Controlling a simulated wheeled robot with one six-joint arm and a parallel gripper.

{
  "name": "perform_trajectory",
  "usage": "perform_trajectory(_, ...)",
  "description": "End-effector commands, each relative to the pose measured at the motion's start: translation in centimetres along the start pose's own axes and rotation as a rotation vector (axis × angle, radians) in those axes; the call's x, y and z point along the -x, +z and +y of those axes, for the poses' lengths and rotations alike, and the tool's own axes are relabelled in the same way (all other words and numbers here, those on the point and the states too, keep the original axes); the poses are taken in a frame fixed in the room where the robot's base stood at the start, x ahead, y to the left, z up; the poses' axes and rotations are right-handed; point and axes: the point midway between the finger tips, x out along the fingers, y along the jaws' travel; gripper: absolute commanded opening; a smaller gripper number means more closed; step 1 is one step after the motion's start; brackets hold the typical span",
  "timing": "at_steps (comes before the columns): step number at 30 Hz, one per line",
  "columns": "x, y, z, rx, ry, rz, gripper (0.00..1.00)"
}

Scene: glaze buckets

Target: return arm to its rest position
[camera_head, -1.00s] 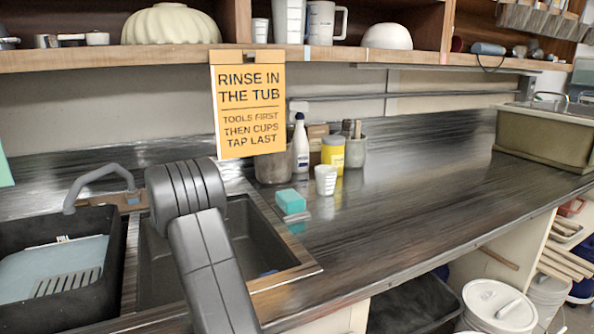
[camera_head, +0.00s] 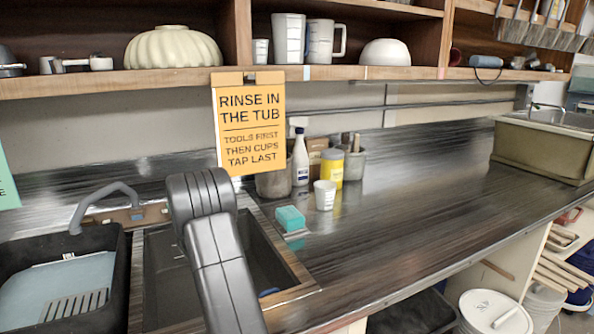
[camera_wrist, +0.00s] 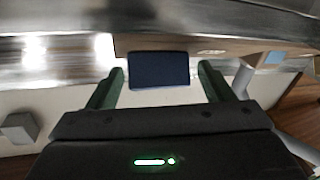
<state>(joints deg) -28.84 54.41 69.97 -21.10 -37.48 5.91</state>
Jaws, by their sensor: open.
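My arm (camera_head: 215,240) rises in front of the sink (camera_head: 255,235) in the head view, with its upper joint over the basin. My gripper (camera_wrist: 160,85) shows in the wrist view. Its two green fingers are apart, and nothing is seen held between them. A dark blue rectangular thing (camera_wrist: 158,70) shows beyond the fingertips, near the counter edge; I cannot tell what it is. The gripper itself is out of sight in the head view.
A black tub (camera_head: 50,310) stands left of the sink. A teal sponge (camera_head: 290,218), a white cup (camera_head: 324,195), a white bottle (camera_head: 300,158) and a yellow jar (camera_head: 332,168) stand on the counter (camera_head: 430,210). An orange sign (camera_head: 250,125) hangs from the shelf. Lidded buckets (camera_head: 495,315) stand below right.

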Motion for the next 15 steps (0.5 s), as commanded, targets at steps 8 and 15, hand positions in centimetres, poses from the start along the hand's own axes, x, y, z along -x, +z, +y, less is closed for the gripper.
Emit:
perform_trajectory(8,0.0,-0.4,0.1,0.048,-0.075,-0.002,0.75)
perform_trajectory(15,3.2,0.1,0.2,0.056,-0.091,-0.001,0.75)
